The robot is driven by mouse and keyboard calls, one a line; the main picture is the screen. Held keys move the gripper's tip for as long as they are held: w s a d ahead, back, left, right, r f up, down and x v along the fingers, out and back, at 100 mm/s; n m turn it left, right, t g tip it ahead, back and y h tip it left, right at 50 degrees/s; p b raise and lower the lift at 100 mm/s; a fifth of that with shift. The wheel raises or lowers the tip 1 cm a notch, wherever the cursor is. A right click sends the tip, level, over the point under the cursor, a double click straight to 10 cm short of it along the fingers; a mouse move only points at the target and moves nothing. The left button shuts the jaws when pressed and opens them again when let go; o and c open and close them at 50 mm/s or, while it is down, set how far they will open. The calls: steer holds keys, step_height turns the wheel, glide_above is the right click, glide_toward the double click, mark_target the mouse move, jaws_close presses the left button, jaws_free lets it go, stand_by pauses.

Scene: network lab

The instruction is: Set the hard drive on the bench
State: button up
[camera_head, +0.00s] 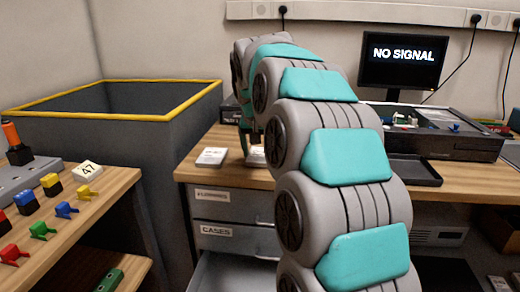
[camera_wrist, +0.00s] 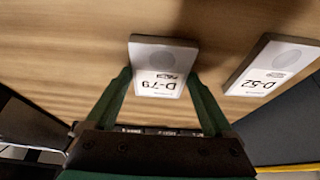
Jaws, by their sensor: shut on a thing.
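A white hard drive (camera_wrist: 164,56) with a label that seems to read D-79 is between the two green fingers of my gripper (camera_wrist: 160,80) in the wrist view. The fingers are shut on its sides. In the head view my gripper (camera_head: 250,142) is low over the left part of the wooden bench (camera_head: 198,174), and the drive (camera_head: 256,156) is partly hidden by my arm. It is at or very near the bench top; I cannot tell whether it touches. A second white drive (camera_wrist: 270,68), which seems to read D-52, lies beside it; it also shows in the head view (camera_head: 212,157).
An open equipment case (camera_head: 455,148) and a black tray (camera_head: 415,171) occupy the bench's right side, below a monitor (camera_head: 402,60). Under the bench are labelled drawers (camera_head: 235,207), the lowest open. A grey bin (camera_head: 165,140) with a yellow rim stands left.

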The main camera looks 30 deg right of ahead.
steer(key=o, duration=1.5)
steer(key=shift+s+a+r, duration=0.1)
steer(key=shift+r, duration=0.4)
steer(key=v, duration=1.1)
steer(key=shift+s+a+b, duration=0.1)
steer(key=shift+b, duration=0.3)
steer(key=s+a+f+n+g+y, duration=0.1)
steer(key=s+a+f, duration=0.3)
steer(key=s+f, duration=0.6)
steer(key=s+a+f+n+g, duration=0.3)
steer(key=s+a+f, duration=0.2)
steer(key=s+f, duration=0.4)
steer(key=s+a+f+n+g+y, duration=0.1)
steer(key=s+a+f, duration=0.4)
steer(key=s+f, duration=0.5)
steer(key=shift+s+f+n+g+y, duration=0.2)
steer(key=shift+s+n, duration=0.25)
steer(key=shift+s, duration=1.45)
steer(key=shift+s+f+n+g+y, duration=0.15)
steer(key=shift+s+n, duration=0.3)
steer(key=shift+s, duration=1.45)
